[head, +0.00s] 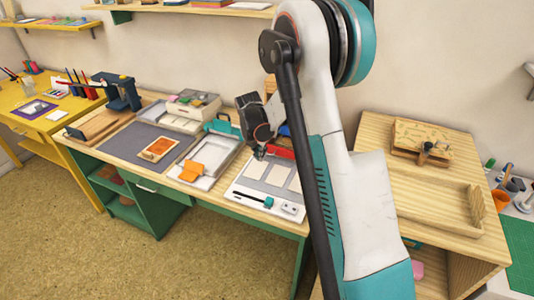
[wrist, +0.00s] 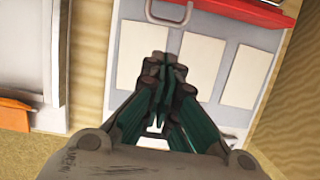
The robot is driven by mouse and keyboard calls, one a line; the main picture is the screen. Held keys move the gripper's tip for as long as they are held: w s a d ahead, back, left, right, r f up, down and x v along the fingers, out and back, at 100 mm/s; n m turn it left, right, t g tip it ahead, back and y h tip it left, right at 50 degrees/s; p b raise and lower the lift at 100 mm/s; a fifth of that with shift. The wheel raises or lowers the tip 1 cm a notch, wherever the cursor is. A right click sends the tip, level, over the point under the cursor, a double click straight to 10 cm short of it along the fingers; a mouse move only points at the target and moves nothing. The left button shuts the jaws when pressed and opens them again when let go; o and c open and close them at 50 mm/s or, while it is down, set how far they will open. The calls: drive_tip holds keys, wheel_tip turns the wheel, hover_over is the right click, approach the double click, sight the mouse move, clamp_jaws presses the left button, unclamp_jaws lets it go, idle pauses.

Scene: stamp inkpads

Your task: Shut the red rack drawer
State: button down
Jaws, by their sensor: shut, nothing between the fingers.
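The red drawer (wrist: 240,10) shows as a red strip at the top edge of the wrist view. A grey U-shaped handle (wrist: 168,17) juts from it over a white board. In the head view a small piece of the red drawer (head: 282,153) shows behind my gripper (head: 260,153), with much of the rack hidden by my arm. I cannot tell how far the drawer stands out. In the wrist view my gripper (wrist: 165,75) has its fingers together and empty. It is over the white board, on the near side of the handle and apart from it.
The white board (head: 246,190) with several cream cards lies under my gripper. A grey tray (head: 215,157) with an orange piece (head: 191,171) is to its left. A purple-grey mat (head: 140,143) lies farther left. A wooden tray (head: 435,200) stands at right.

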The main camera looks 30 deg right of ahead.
drive_tip(key=w+p+v, duration=0.1)
drive_tip(key=p+v, duration=0.1)
drive_tip(key=v, duration=0.4)
drive_tip(key=shift+s+a+f+t+h, duration=0.5)
drive_tip(key=shift+s+a+f+h, duration=0.35)
drive_tip(key=shift+s+a, duration=0.9)
drive_tip(key=b+x, duration=0.1)
drive_tip(key=x, duration=0.2)
drive_tip(key=b+x, duration=0.1)
drive_tip(key=x, duration=0.2)
drive_tip(key=b+x, duration=0.1)
drive_tip(key=x, duration=0.2)
drive_tip(key=shift+w+a+f, duration=0.1)
drive_tip(key=shift+w+f, duration=0.15)
drive_tip(key=shift+f, duration=0.2)
drive_tip(key=shift+w+d+b, duration=0.35)
drive_tip(key=shift+w+d, duration=0.1)
drive_tip(key=shift+d, duration=0.15)
drive_tip(key=shift+w+d+b, duration=0.35)
drive_tip(key=shift+w+d, duration=0.1)
drive_tip(key=shift+d, duration=0.2)
drive_tip(key=shift+w+d+r, duration=0.25)
drive_tip(key=shift+w+d, duration=0.1)
drive_tip(key=shift+d, duration=0.1)
drive_tip(key=shift+w+d, duration=0.85)
drive_tip(key=shift+d, duration=0.25)
drive_tip(key=shift+s+a, duration=0.1)
